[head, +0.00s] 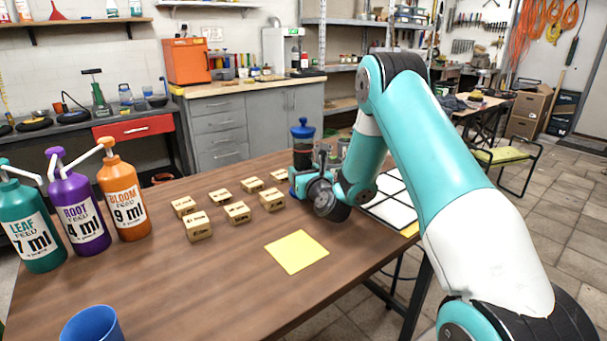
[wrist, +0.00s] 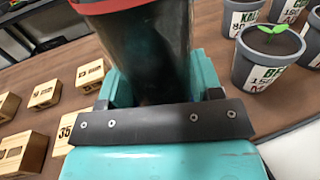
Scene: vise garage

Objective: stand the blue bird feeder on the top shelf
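The blue bird feeder (head: 303,146), a dark clear tube with a blue lid, stands upright at the far side of the wooden table; my gripper hides its lower part. My gripper (head: 300,185) is low over the table at the feeder. In the wrist view a dark tube (wrist: 155,65) with a reddish band at its top stands between the teal fingers of my gripper (wrist: 160,88). Whether the fingers press on it cannot be told. A wooden wall shelf (head: 75,22) at upper left and a metal rack (head: 350,22) at the back show; which holds the top shelf is unclear.
Several wooden blocks (head: 237,212) lie left of my gripper. Pump bottles (head: 123,200) stand at the left and a blue cup (head: 92,325) at the front. A yellow sheet (head: 297,252) lies mid-table. Grey plant pots (wrist: 265,58) stand right of the tube in the wrist view.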

